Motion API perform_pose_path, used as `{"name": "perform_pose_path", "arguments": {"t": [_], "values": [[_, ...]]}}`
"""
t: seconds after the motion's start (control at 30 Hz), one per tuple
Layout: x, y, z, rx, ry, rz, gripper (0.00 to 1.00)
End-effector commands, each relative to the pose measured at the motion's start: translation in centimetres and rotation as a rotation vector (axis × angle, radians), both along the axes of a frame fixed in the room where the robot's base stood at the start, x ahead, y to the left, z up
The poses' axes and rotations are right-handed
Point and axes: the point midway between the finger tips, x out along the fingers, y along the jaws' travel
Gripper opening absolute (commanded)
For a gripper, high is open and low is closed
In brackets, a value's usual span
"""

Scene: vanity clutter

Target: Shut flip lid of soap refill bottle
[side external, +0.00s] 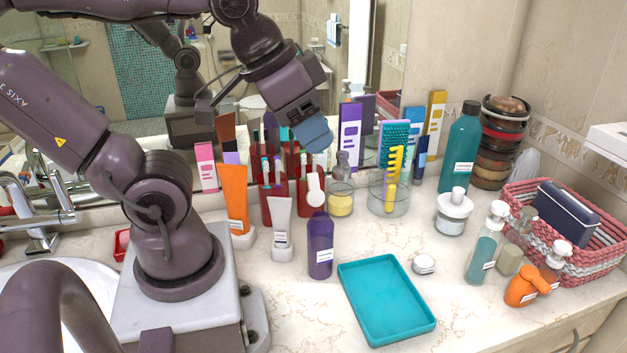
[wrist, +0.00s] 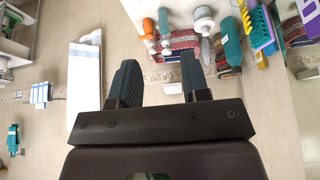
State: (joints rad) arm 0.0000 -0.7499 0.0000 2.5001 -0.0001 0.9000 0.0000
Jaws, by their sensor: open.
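A purple bottle (side external: 320,246) stands upright on the counter in the side view, left of the teal tray. It looks like the soap refill bottle, though its label is too small to read. Its white flip lid (side external: 316,186) appears raised above the neck; the hinge is not clear. My gripper (side external: 313,138) hangs well above and behind the bottle, near the mirror, touching nothing I can see. In the wrist view my gripper (wrist: 158,80) has its two blue-grey fingers wide apart with nothing between them. I cannot pick out the purple bottle in the wrist view.
A teal tray (side external: 386,298) lies empty at front. A white tube (side external: 281,226) and orange tube (side external: 234,198) stand left of the bottle. A jar with yellow contents (side external: 341,200) and a glass with combs (side external: 388,192) stand behind. Pump bottles and a pink basket (side external: 592,241) crowd the right.

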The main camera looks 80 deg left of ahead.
Motion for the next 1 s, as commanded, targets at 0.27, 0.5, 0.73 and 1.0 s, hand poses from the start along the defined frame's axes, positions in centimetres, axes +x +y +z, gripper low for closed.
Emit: {"name": "perform_pose_path", "arguments": {"t": [0.27,0.5,0.73,1.0], "values": [[0.9,3.0,-1.5,-0.013,0.094,0.147,0.49],[3.1,11.3,-3.7,-0.221,0.336,0.627,0.49],[3.4,18.8,-5.9,-0.522,0.545,1.166,0.49],[4.3,20.3,-4.6,-0.715,0.663,1.491,0.49]]}}
